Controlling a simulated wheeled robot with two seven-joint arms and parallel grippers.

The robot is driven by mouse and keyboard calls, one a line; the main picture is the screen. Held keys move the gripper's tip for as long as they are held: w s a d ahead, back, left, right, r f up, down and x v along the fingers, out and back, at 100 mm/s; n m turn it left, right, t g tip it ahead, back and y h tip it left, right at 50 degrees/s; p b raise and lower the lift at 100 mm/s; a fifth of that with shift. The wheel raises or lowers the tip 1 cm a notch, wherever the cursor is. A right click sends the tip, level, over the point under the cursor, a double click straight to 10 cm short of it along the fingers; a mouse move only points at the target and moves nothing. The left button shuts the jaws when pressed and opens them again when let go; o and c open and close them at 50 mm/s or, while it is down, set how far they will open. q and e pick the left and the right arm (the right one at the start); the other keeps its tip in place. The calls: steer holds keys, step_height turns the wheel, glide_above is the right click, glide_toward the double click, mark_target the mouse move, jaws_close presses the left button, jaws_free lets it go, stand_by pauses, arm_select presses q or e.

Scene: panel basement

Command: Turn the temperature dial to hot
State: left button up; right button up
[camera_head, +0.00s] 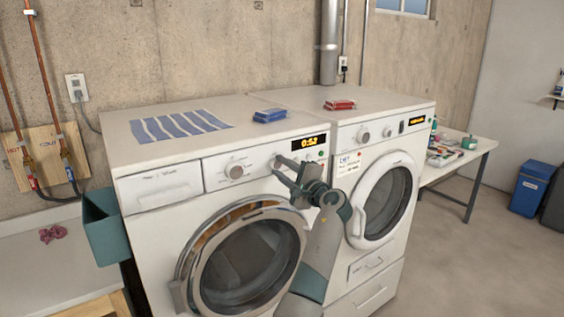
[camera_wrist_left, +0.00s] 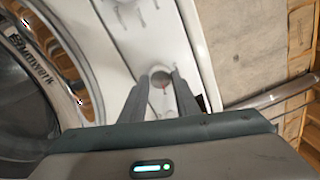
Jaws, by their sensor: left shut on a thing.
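The front-left washer (camera_head: 152,226) has two round dials on its white panel, a larger left one (camera_head: 235,171) and a smaller right one (camera_head: 273,163). Their labels are too small to read. My left gripper (camera_head: 282,168) is at the smaller dial, its fingers shut on it. In the left wrist view the grey dial (camera_wrist_left: 160,79) with a red mark sits between the two fingers of the gripper (camera_wrist_left: 161,92). I cannot tell which setting the mark points to. My right gripper is not in view.
The washer's display (camera_head: 309,142) reads 0:52. A second machine (camera_head: 415,150) stands to the right. A blue box (camera_head: 270,115) and a striped cloth (camera_head: 180,125) lie on top. A teal bin (camera_head: 105,226) hangs at the left side.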

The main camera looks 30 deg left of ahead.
arm_select(q)
steer(key=shift+r+m+p, duration=0.1)
steer(key=shift+m+p, duration=0.25)
steer(key=shift+m, duration=0.15)
steer(key=o, duration=1)
steer(key=shift+o, duration=0.2)
steer(key=b+v, duration=0.6)
steer(key=v, duration=1.1)
steer(key=shift+d+b, duration=0.15)
steer(key=shift+b, duration=0.25)
